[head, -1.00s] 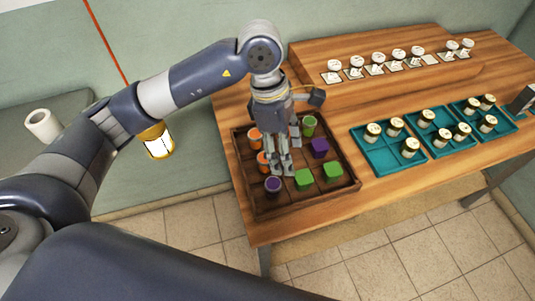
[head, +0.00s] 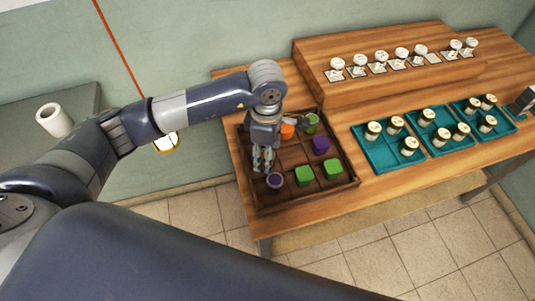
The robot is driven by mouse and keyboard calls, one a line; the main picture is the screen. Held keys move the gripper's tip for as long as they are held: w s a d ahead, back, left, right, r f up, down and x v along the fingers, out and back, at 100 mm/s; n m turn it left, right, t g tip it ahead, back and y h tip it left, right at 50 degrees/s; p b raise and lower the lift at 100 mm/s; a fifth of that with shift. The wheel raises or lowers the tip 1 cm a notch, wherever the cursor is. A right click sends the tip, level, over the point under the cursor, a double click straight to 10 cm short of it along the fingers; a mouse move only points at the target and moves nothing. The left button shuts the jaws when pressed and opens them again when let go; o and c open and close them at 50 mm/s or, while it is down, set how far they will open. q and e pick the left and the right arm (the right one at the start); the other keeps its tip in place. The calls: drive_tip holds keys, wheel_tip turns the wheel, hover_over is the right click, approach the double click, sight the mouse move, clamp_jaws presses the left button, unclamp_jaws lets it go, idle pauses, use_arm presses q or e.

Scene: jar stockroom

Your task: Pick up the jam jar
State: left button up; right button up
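My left gripper (head: 263,160) points down over the left side of a dark wooden crate (head: 305,205) divided into compartments. Whether its fingers are open or hold something cannot be made out. An orange-topped jar (head: 287,131) shows just right of the gripper. A round green jar (head: 312,122) is at the crate's back, and a round purple-topped jar (head: 275,181) is at the front left. The left column behind the gripper is mostly hidden. No readable label tells which jar holds jam. My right gripper is out of view.
The crate also holds green blocks (head: 304,175) and a purple block (head: 321,145). Teal trays (head: 384,161) with gold-lidded jars stand to the right. White-topped jars (head: 381,59) line a raised shelf (head: 310,58).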

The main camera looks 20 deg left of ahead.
use_arm(q)
drive_tip(key=shift+f, duration=0.8)
drive_tip(key=c, duration=1.2)
drive_tip(key=shift+r, duration=0.15)
